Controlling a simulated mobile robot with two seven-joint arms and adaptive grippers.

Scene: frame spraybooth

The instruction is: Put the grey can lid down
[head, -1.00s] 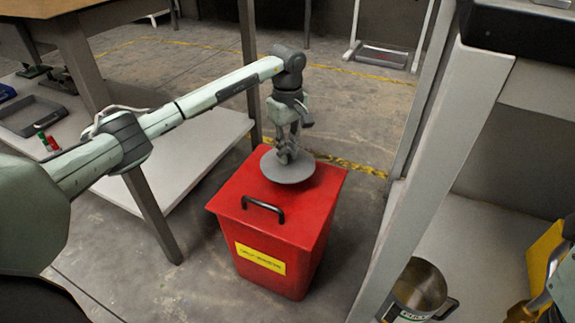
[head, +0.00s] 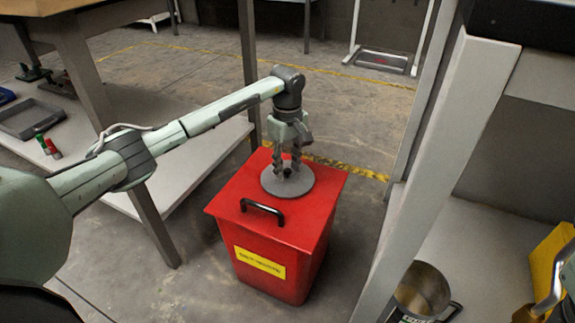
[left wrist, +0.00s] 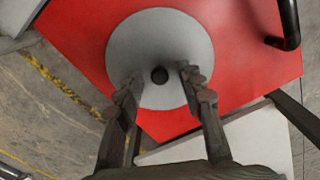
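The grey can lid (head: 301,186) is a round grey disc with a small dark knob (left wrist: 159,76) at its middle. It lies flat on the red top of the bin (head: 319,206), towards the far end, behind the black handle. My left gripper (head: 287,168) points down just over the lid. In the left wrist view its fingers are spread, one on each side of the knob, with a gap to it on both sides. The grey disc (left wrist: 160,38) is seen whole apart from where the fingers cover it. My right gripper is not in view.
The bin's black handle (head: 262,209) stands up nearer me. A table with a low shelf (head: 190,160) is at the left, and a grey frame post (head: 425,180) is at the right. An open metal can (head: 420,290) stands at lower right.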

